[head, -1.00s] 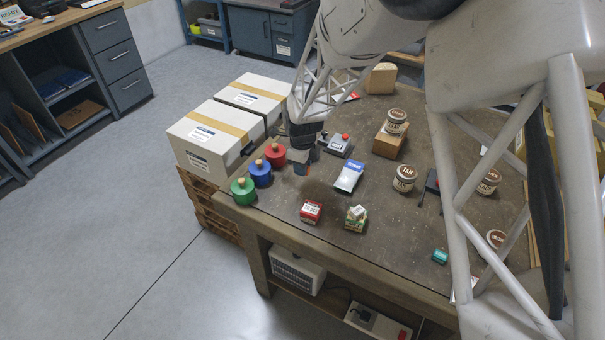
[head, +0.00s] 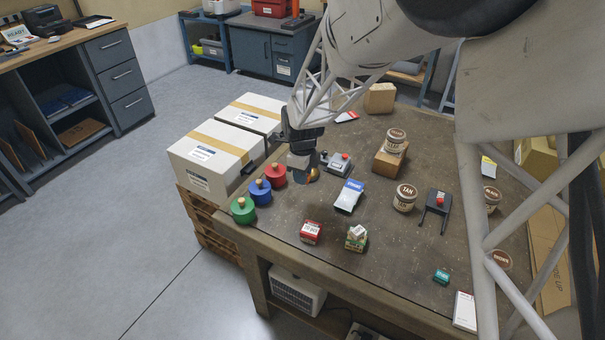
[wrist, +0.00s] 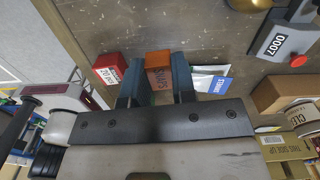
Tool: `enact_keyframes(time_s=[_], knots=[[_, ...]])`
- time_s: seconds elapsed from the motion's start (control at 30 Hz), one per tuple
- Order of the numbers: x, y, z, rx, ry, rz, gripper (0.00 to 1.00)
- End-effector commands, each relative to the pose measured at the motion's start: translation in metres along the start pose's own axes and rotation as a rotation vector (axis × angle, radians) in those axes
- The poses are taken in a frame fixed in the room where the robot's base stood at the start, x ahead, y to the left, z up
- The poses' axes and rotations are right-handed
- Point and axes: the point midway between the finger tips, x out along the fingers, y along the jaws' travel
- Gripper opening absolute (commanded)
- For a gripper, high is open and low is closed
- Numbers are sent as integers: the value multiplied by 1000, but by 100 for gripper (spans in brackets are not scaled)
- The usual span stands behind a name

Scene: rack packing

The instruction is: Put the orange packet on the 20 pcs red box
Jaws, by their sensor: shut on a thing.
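My gripper (head: 308,176) is shut on the orange packet. The packet (wrist: 158,74) stands between the two dark fingers in the wrist view. In the head view only a small orange patch of the packet (head: 315,174) shows beside the fingers. The red box (head: 311,232) sits near the table's front edge, below my gripper in the head view. In the wrist view the red box (wrist: 108,67) shows its "20 pcs" label to the left of the fingers, apart from the packet. Its top looks bare in the head view.
A green-and-cream box (head: 356,238) stands right of the red box. A blue-and-white packet (head: 348,196) lies behind them. Red (head: 275,175), blue (head: 260,191) and green (head: 243,210) knobbed pots line the left edge. Bare table (head: 400,265) lies right of the boxes.

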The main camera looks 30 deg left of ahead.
Motion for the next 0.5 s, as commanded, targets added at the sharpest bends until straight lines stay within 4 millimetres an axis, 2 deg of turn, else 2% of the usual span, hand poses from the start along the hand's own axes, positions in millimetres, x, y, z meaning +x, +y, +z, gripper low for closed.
enact_keyframes(time_s=[0.27,0.5], knots=[[-1,5,-4,-31,0,0,2],[-4,29,-19,-173,0,0,2]])
